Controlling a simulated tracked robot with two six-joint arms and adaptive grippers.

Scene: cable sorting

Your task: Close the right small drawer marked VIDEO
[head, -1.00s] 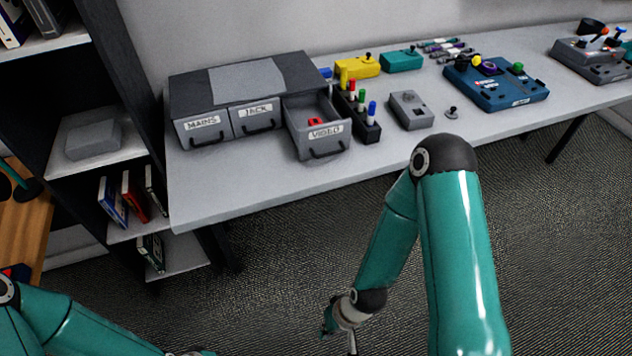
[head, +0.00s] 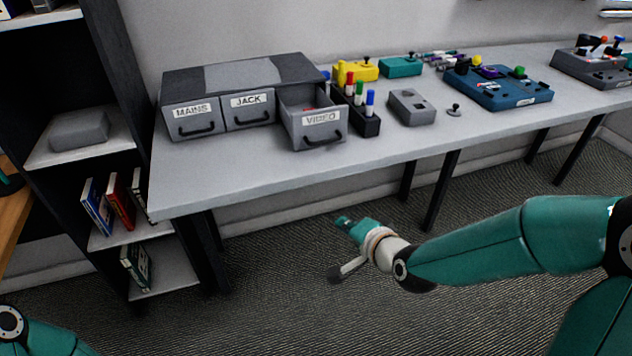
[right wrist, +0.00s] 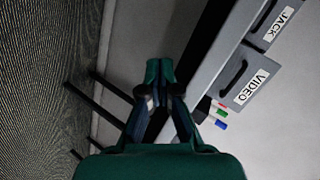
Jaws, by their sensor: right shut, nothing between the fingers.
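The VIDEO drawer (head: 318,132) is the rightmost of three small grey drawers in the cabinet (head: 180,88) on the table. It is pulled out, with a bit of red showing inside and a dark handle on its front. In the right wrist view the VIDEO drawer (right wrist: 232,75) shows at the right, with its label turned sideways. My right gripper (head: 343,221) is in front of and below the table edge, apart from the drawer. Its fingers are shut and empty, and they also show in the right wrist view (right wrist: 159,72). My left gripper is out of view.
The MAINS drawer (head: 195,118) and JACK drawer (head: 248,110) are shut. A marker rack (head: 366,125) stands close to the right of the VIDEO drawer. A grey box (head: 411,107) is farther right. The table's front strip (head: 260,180) is clear. A shelf unit (head: 110,145) stands left.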

